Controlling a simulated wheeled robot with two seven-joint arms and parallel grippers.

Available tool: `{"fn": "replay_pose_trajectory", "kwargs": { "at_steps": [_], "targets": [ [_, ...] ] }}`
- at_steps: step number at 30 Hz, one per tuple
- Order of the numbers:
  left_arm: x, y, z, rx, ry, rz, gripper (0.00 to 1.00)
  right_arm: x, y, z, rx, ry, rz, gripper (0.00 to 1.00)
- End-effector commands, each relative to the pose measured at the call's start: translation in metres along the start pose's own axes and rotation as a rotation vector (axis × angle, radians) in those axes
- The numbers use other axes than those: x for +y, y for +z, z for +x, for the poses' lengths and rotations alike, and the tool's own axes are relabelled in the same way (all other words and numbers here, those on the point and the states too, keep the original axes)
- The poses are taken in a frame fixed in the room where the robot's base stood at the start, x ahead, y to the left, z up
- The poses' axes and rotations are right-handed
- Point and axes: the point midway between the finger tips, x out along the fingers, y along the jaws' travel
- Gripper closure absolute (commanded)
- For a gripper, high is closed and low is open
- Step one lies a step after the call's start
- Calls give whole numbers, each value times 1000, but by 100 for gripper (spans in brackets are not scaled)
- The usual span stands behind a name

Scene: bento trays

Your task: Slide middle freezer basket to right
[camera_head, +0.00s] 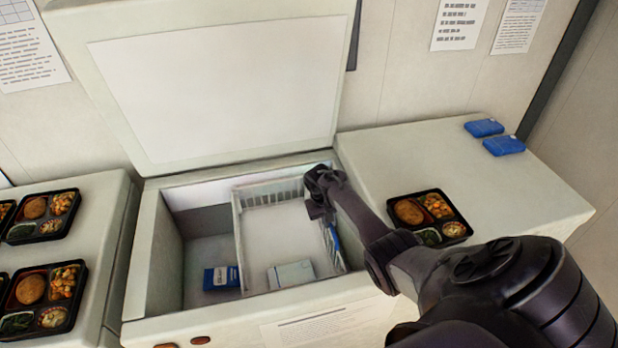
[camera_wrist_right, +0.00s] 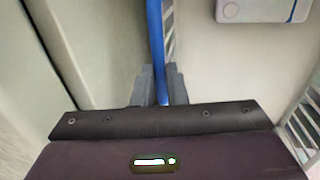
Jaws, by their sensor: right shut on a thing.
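The white wire freezer basket (camera_head: 268,192) sits inside the open chest freezer (camera_head: 155,262), toward its right side. A pale box (camera_head: 291,274) lies in the basket; it also shows in the wrist view (camera_wrist_right: 262,8). A blue strip (camera_head: 335,240) runs along the basket's right side. My right gripper (camera_head: 320,211) reaches in over the freezer's right wall. In the wrist view its fingers (camera_wrist_right: 156,84) are shut on the blue strip (camera_wrist_right: 154,35). My arm hides part of the basket's back right corner. My left gripper is not in view.
A blue pack (camera_head: 221,278) lies on the freezer floor left of the basket, where there is open room. The lid (camera_head: 215,85) stands raised. A bento tray (camera_head: 429,218) and two blue packs (camera_head: 503,145) are on the right counter. Several bento trays (camera_head: 45,298) are at left.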

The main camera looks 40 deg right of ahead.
Motion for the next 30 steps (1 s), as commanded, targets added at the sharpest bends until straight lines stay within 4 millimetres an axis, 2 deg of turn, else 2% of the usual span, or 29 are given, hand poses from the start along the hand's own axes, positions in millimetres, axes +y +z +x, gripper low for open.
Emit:
{"fn": "replay_pose_trajectory", "kwargs": {
  "at_steps": [3,9,22,23,27,30],
  "targets": [
    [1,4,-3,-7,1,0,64,18,0,2,-1,1,2,100],
    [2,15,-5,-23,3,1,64,31,0,6,0,0,1,100],
    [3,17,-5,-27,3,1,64,34,0,7,1,-1,0,100],
    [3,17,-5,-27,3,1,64,34,0,7,1,-1,0,86],
    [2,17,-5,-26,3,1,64,34,0,7,1,-1,1,68],
    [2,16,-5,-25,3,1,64,34,0,7,1,-1,0,66]
  ]
}}
